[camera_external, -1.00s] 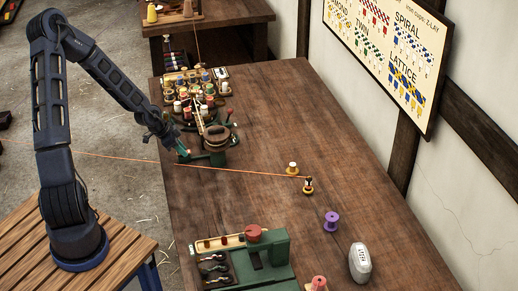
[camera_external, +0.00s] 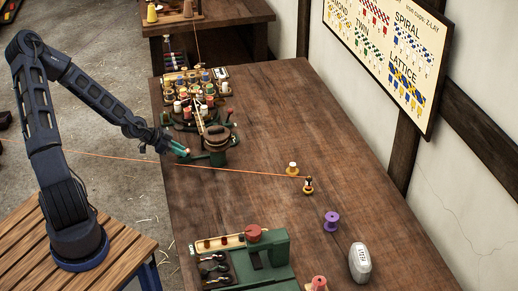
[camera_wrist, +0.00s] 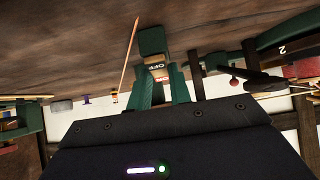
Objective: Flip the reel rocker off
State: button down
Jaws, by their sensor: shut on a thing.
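The reel rocker (camera_wrist: 158,70) shows in the wrist view as a small tan and red piece marked OFF and ON, close against a dark green block (camera_wrist: 152,40). My gripper (camera_wrist: 168,82) has its two green fingers on either side of it and looks shut on it. In the external view my gripper (camera_external: 183,150) is at the table's left edge, just left of the green reel stand (camera_external: 215,158) with its round brown reel (camera_external: 216,135). The rocker is too small to make out there, so its tilt is unclear.
A rack of spools (camera_external: 195,90) stands behind the reel, and a green machine (camera_external: 265,262) in front. The table's middle right is mostly clear.

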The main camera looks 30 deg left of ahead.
jog(key=c, duration=1.3)
grip_release()
jog(key=shift+v, duration=5.4)
